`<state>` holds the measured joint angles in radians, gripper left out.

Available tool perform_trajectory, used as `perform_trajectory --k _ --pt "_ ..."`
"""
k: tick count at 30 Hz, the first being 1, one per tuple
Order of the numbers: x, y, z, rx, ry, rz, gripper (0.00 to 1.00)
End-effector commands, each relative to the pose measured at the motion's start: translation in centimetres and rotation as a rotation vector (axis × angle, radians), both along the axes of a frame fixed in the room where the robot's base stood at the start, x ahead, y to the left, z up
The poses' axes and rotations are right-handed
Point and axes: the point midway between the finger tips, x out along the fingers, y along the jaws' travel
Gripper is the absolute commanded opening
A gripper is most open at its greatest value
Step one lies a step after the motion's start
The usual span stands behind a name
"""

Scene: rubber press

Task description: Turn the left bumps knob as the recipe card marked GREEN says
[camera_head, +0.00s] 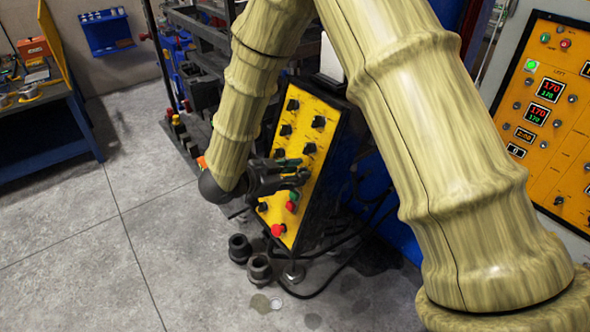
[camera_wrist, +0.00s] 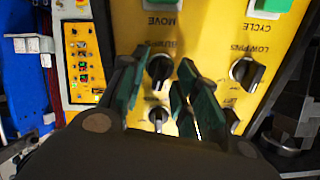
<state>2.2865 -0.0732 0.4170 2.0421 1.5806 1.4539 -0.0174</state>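The yellow control panel (camera_head: 301,172) stands tilted in the head view, with several black knobs. In the wrist view it appears upside down. A black knob with a white pointer line (camera_wrist: 160,68) sits beside a label that seems to read BUMPS. Another small knob (camera_wrist: 158,115) shows between my fingers, its label hidden. My gripper (camera_head: 303,175) is at the panel's middle. In the wrist view its dark green-padded fingers (camera_wrist: 160,95) are spread apart, with nothing visibly held. Contact with a knob cannot be told. I cannot make out a GREEN recipe card.
Red buttons (camera_head: 278,230) sit low on the panel. Black cylindrical parts (camera_head: 259,267) and cables lie on the floor. An orange panel with displays (camera_head: 548,90) stands right; a blue bench (camera_head: 50,150) stands left.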

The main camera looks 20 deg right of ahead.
Motion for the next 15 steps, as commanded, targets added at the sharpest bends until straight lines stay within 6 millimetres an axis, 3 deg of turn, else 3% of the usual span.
perform_trajectory --k 8,12,15 --pt "0.01 -0.12 -0.06 0.000 0.000 -0.001 0.29" --pt "0.01 -0.10 -0.05 0.000 0.000 -0.001 0.04" --pt "0.00 -0.09 -0.04 0.000 0.000 -0.001 0.00"
